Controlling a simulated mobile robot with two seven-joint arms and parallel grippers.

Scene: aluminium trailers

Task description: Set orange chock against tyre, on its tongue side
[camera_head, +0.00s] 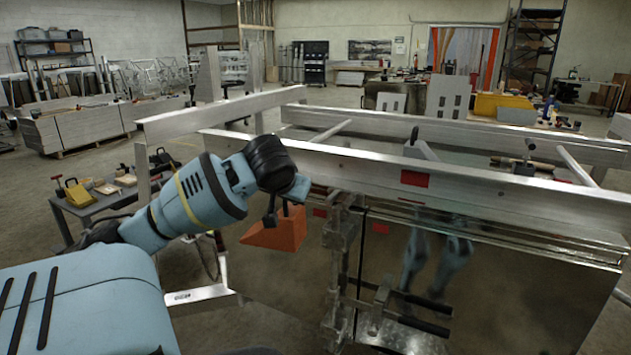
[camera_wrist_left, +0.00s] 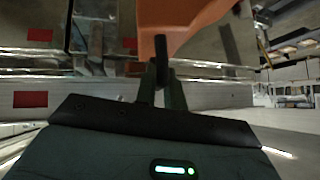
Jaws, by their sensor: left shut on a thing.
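The orange chock (camera_head: 277,232) is a wedge hanging in the air beside the aluminium trailer (camera_head: 345,172). My left gripper (camera_head: 286,207) is shut on the chock's upper part. In the left wrist view the chock (camera_wrist_left: 185,18) shows at the top, with the fingers of my left gripper (camera_wrist_left: 162,75) closed at its lower edge. The chock's thin end points left in the head view. I cannot make out a tyre in either view. My right gripper is not in view.
The trailer's long rail, with a red reflector (camera_head: 415,179), runs to the right. Metal fittings (camera_head: 345,260) and a shiny panel (camera_head: 500,280) stand just right of the chock. A small table (camera_head: 95,200) with tools is at left. Floor below the chock looks mostly clear.

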